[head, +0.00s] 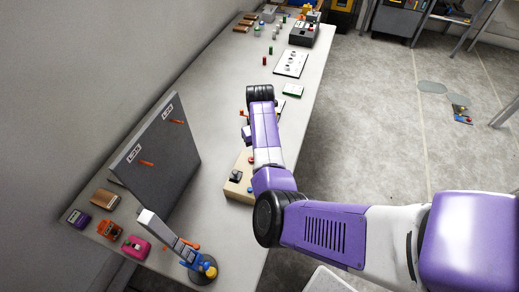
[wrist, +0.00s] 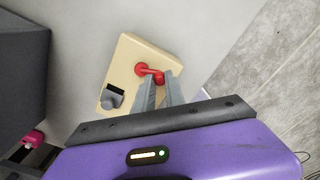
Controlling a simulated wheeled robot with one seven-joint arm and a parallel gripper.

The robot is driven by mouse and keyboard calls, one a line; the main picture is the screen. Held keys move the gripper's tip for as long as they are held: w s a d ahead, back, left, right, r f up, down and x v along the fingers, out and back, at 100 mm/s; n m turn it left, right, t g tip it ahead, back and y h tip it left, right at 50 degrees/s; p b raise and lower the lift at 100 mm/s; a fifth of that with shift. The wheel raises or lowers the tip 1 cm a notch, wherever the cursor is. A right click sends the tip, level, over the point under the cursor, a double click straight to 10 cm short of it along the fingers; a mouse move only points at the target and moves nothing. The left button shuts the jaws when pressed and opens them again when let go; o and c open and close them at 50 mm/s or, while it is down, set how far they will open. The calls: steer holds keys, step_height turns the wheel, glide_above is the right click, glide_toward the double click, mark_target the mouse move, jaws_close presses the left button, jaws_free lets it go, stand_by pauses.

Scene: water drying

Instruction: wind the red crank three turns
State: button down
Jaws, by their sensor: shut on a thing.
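The red crank (wrist: 146,69) sits on a cream box (wrist: 128,60) in the wrist view. Its arm points right and slightly down from the pivot, to a red knob (wrist: 158,76) at its end. My gripper (wrist: 160,80) is shut on this knob, with a grey finger on either side. The fingers hide part of the knob. In the head view the cream box (head: 231,189) shows left of my arm, on the table.
A dark grey knob block (wrist: 111,98) is on the same box, lower left of the crank. A tall grey panel (head: 157,150) stands left of the box. The table edge and open floor (head: 370,130) lie to the right. Several small items stand farther up the table.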

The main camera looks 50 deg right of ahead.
steer(key=m+b, duration=0.2)
steer(key=a+m+b, duration=0.1)
steer(key=b, duration=0.1)
steer(key=shift+s+f+m, duration=0.1)
steer(key=shift+f+m, duration=0.1)
steer(key=shift+m, duration=0.2)
steer(key=shift+s+a+r+m+b, duration=0.15)
steer(key=shift+m+b, duration=0.45)
steer(key=shift+b, duration=0.55)
steer(key=shift+r+m+b, duration=0.1)
steer(key=shift+m+b, duration=0.2)
steer(key=c, duration=1.4)
jaws_free()
steer(key=shift+r+b, duration=0.6)
steer(key=shift+r, duration=3.3)
